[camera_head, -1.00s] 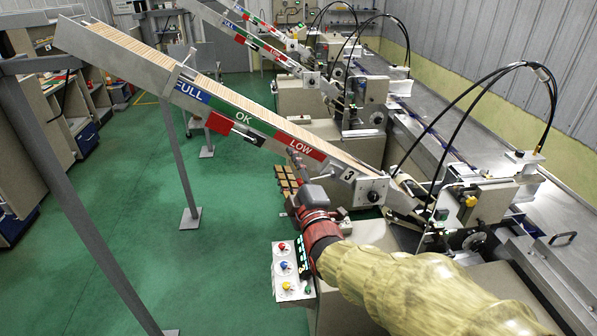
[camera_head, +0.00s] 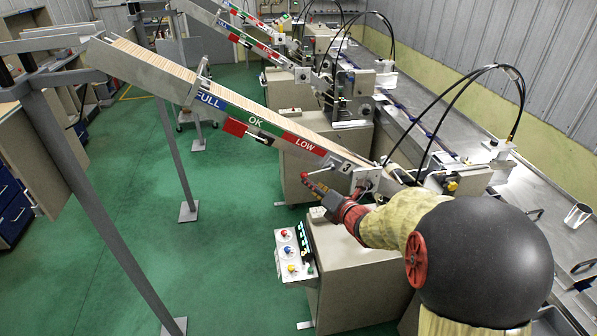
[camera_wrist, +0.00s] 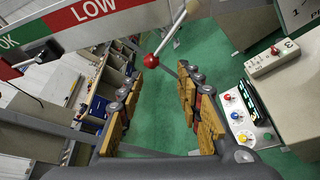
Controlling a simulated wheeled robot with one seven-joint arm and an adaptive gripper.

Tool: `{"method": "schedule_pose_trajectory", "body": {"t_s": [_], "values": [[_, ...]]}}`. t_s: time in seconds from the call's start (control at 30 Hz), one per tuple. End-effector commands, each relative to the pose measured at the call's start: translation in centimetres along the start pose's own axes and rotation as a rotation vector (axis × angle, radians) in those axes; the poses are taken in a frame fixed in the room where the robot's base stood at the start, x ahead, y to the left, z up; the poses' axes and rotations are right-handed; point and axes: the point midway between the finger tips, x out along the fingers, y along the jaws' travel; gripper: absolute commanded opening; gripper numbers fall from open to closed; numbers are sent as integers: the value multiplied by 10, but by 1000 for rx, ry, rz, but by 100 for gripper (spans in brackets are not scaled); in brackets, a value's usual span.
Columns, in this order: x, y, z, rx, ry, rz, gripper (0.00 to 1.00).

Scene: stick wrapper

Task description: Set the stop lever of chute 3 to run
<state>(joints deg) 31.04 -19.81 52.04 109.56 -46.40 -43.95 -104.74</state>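The stop lever of chute 3 is a thin metal rod with a red ball knob (camera_wrist: 151,61). In the wrist view the rod slants from the knob up to the right. The knob also shows in the head view (camera_head: 304,175), left of the plate marked 3 (camera_head: 347,167) at the chute's lower end. My gripper (camera_wrist: 160,78) is open, its orange-padded fingers spread apart. The knob appears near the gap between the fingertips, not gripped; its depth is hard to judge.
The sloped chute (camera_head: 240,108) with FULL, OK and LOW bands runs close above the gripper. A button panel (camera_head: 290,255) and a machine cabinet (camera_head: 350,260) stand below. A small control box (camera_wrist: 272,58) is at right. Green floor is open to the left.

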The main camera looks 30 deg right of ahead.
Motion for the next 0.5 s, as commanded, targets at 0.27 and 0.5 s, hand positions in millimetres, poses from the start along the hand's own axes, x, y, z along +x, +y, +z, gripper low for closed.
{"method": "schedule_pose_trajectory", "body": {"t_s": [0.27, 0.5], "values": [[55, 12, 10, 2, 1, 2, 35], [91, 13, 11, 2, 1, 1, 35]]}}
